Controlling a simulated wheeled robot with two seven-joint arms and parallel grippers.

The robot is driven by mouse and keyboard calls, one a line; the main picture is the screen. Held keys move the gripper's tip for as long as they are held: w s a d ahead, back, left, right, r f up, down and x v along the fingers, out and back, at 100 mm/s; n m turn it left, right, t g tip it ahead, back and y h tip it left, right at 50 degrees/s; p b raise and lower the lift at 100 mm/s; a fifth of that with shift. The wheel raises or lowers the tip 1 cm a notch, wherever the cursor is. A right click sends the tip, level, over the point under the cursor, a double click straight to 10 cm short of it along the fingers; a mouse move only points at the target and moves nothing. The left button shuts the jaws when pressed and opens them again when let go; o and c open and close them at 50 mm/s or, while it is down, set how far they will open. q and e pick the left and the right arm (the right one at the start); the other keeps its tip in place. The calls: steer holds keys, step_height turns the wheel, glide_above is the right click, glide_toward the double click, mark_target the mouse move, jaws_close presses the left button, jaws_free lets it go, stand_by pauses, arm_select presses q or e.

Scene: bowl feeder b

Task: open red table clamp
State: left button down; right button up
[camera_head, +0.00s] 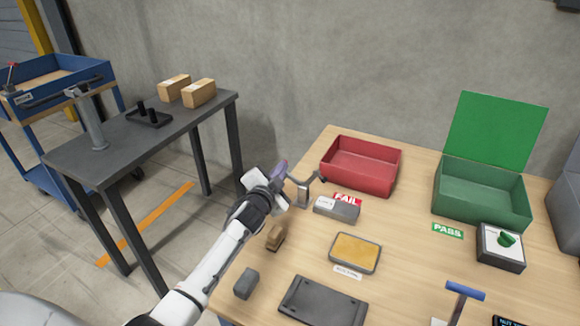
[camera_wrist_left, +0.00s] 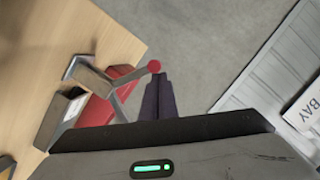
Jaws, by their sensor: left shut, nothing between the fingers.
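The table clamp (camera_head: 304,190) stands at the left edge of the wooden table and shows mostly grey metal in the head view. In the left wrist view its grey metal arms (camera_wrist_left: 92,75) fork, and one ends in a red ball knob (camera_wrist_left: 154,67). A red part (camera_wrist_left: 97,112) shows beneath; I cannot tell if it belongs to the clamp. My left gripper (camera_head: 280,168) is shut and empty, just left of the clamp. Its dark fingers (camera_wrist_left: 158,84) end close to the knob; contact is unclear. My right gripper is not in view.
A grey block (camera_head: 337,209) by the FAIL label and a red bin (camera_head: 361,167) stand right of the clamp. A small brown block (camera_head: 275,237) lies near my left forearm. A dark side table (camera_head: 150,125) stands left across a floor gap.

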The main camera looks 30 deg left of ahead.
arm_select(q)
steer(key=shift+a+f, duration=0.15)
stand_by(0.4)
steer(key=shift+s, duration=0.15)
steer(key=p+v, duration=0.2)
steer(key=v, duration=0.8)
steer(key=shift+d, duration=0.25)
